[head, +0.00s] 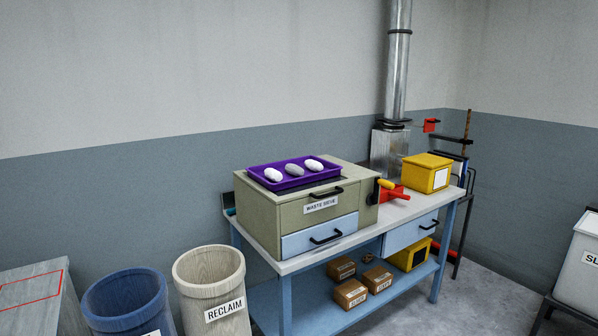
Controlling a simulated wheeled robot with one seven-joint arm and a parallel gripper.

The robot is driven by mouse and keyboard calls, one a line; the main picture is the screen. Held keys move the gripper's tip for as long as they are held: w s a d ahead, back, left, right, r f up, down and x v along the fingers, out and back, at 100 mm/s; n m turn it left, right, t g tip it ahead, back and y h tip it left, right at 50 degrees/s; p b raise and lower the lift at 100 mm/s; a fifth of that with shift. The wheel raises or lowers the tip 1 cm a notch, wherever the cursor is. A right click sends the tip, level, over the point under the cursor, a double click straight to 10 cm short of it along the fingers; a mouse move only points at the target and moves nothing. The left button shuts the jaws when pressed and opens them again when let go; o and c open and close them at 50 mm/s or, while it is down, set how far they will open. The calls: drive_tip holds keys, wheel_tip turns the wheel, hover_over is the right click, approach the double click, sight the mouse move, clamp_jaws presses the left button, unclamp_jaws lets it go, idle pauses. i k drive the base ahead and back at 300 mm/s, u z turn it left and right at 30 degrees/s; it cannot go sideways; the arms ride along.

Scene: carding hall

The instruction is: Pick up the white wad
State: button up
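A purple tray (256,167) rests on top of the waste sieve box (292,217) on the workbench. Three oval wads lie in a row in the tray. The left wad (272,174) is white, the middle wad (294,170) looks greyer, and the right wad (313,164) is white. They lie apart from each other, with nothing over them. My gripper is not in view.
The workbench (285,267) stands against the wall, with a yellow box (427,174) and a metal duct (397,60) at its right. A reclaim bin (208,291) and a blue bin (124,302) stand left. Cardboard boxes (350,293) sit on the lower shelf.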

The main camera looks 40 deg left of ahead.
sight(272, 174)
drive_tip(key=u, duration=0.75)
drive_tip(key=i, duration=1.45)
drive_tip(key=u, duration=0.9)
